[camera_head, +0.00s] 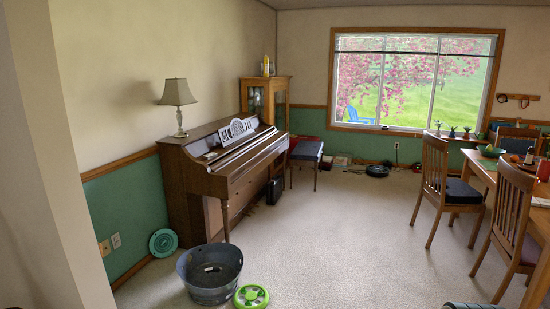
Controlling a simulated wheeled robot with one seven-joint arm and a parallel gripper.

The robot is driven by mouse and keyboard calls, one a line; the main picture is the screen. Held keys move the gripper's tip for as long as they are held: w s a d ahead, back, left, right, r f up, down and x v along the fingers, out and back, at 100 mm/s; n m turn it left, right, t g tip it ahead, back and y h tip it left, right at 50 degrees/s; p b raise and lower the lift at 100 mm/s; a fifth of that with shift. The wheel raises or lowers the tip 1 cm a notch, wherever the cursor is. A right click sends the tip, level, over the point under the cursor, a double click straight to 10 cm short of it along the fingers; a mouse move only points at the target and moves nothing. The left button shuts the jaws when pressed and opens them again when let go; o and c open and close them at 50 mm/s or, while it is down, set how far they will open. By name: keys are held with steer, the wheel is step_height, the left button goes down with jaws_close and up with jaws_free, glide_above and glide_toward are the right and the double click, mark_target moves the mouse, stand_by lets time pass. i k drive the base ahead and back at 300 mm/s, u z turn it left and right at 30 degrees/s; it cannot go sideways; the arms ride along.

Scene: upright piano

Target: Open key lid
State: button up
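The brown upright piano (205,183) stands against the left wall, with its keyboard side facing right into the room. Pale sheets with dark marks lean on its music rest. The key lid (245,158) is around the ledge below them; a light strip runs along there, but at this size I cannot tell whether it is bare keys or shine on the lid. I cannot make out my gripper in this view.
A grey metal tub (210,277) and a green round object (251,296) lie on the floor before the piano's near end. A stool (306,152) stands beyond its far end. Wooden chairs (435,185) and a table (541,222) are at right. Carpet between is clear.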

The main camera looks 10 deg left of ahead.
mark_target(236, 164)
steer(key=z, duration=0.15)
steer(key=i, duration=2.25)
steer(key=u, duration=0.15)
steer(key=i, duration=1.55)
steer(key=u, duration=1)
steer(key=i, duration=1.9)
steer(key=u, duration=0.65)
